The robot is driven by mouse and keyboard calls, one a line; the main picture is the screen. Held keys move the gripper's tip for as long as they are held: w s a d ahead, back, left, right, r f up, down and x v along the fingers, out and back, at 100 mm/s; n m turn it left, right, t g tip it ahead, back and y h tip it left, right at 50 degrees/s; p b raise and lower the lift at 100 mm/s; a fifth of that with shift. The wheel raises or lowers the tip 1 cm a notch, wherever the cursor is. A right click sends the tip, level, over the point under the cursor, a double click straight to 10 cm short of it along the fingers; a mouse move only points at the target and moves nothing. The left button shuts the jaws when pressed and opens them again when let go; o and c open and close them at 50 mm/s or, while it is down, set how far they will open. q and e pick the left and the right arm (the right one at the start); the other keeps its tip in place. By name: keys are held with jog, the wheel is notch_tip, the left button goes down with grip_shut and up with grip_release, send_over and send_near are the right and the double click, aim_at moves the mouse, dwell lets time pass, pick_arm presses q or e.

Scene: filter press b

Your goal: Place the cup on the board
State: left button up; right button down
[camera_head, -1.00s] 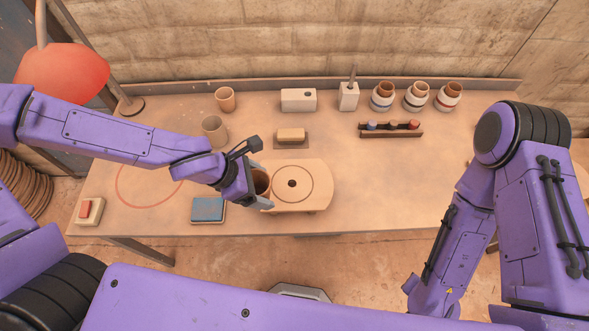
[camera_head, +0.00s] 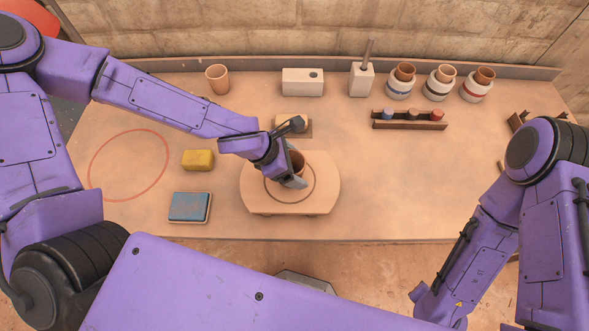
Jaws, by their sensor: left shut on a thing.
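The brown cup (camera_head: 297,160) is held in my left gripper (camera_head: 294,178), which is shut on it. The cup is upright as far as it shows, over the middle of the pale board (camera_head: 325,192). The board has rounded ends and a dark ring marked on it. The gripper hides part of the cup and part of the ring. I cannot tell whether the cup's base touches the board. My right arm is at the right, with its gripper out of view.
A yellow block (camera_head: 198,160) and a blue pad (camera_head: 189,207) lie left of the board. Behind are a tan cup (camera_head: 217,79), a white block (camera_head: 302,82), a white holder (camera_head: 361,80), stacked cups (camera_head: 440,83) and a rack (camera_head: 408,122). The red circle (camera_head: 128,196) is empty.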

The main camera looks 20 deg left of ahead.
pick_arm(q)
jog(key=shift+s+r, duration=0.15)
jog(key=shift+s, duration=0.1)
jog(key=o, duration=1)
jog(key=shift+o, duration=0.3)
jog(key=shift+w+f, duration=0.1)
jog(key=shift+f, duration=0.1)
jog(key=p+v, duration=0.6)
jog(key=v, duration=0.6)
jog(key=shift+r+p, duration=0.2)
jog(key=shift+p, duration=0.1)
